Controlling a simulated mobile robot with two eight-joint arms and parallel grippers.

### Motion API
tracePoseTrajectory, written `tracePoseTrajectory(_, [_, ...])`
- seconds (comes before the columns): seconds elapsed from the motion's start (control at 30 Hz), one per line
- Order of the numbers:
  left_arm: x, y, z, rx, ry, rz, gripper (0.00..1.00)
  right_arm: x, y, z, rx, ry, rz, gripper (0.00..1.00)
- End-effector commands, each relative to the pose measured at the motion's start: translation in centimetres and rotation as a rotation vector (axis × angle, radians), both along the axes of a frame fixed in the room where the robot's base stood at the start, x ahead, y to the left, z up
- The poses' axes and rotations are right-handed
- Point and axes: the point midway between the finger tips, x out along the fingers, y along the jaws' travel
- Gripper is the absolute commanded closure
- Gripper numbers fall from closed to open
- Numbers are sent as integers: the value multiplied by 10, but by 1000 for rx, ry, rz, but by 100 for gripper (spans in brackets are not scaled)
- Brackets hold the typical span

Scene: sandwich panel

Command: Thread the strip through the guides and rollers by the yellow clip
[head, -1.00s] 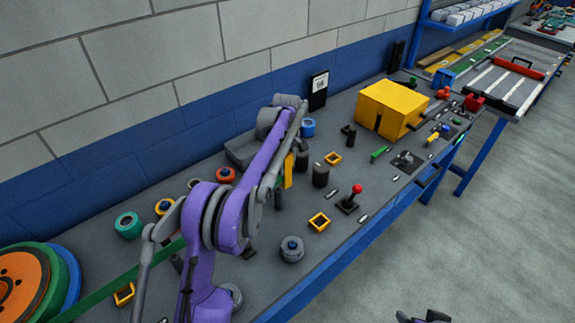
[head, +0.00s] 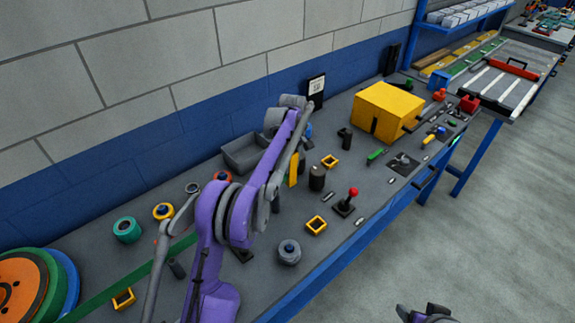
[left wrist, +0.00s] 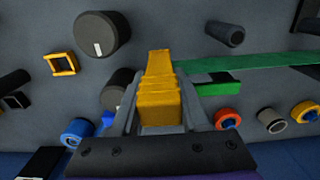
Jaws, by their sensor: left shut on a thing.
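My left gripper (left wrist: 158,112) is shut on the yellow clip (left wrist: 158,85). The clip also shows in the head view (head: 293,170), held over the panel beside a black roller (head: 317,178). The green strip (left wrist: 255,64) runs from the clip to the right in the left wrist view. In the head view the strip (head: 110,290) comes from the spool side at lower left, and my arm hides its middle.
A yellow box (head: 388,110) and a red-knobbed lever (head: 345,202) stand farther right. An orange and green spool (head: 28,285) is at lower left. A grey tray (head: 240,155) lies behind my arm. In the left wrist view a dark roller (left wrist: 117,90) is close beside the clip.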

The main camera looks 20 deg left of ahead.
Motion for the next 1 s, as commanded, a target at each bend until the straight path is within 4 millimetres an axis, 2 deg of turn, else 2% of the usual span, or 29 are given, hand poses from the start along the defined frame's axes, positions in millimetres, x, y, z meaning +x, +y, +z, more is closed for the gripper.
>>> tracePoseTrajectory(0.2, [13, -7, 2, 0, -4, 0, 100, 6, 0, 9, 0, -12, 0, 24])
tracePoseTrajectory(1.0, [49, -28, 0, 0, -1, 1, 100, 6, 0, 9, 0, -12, 0, 24])
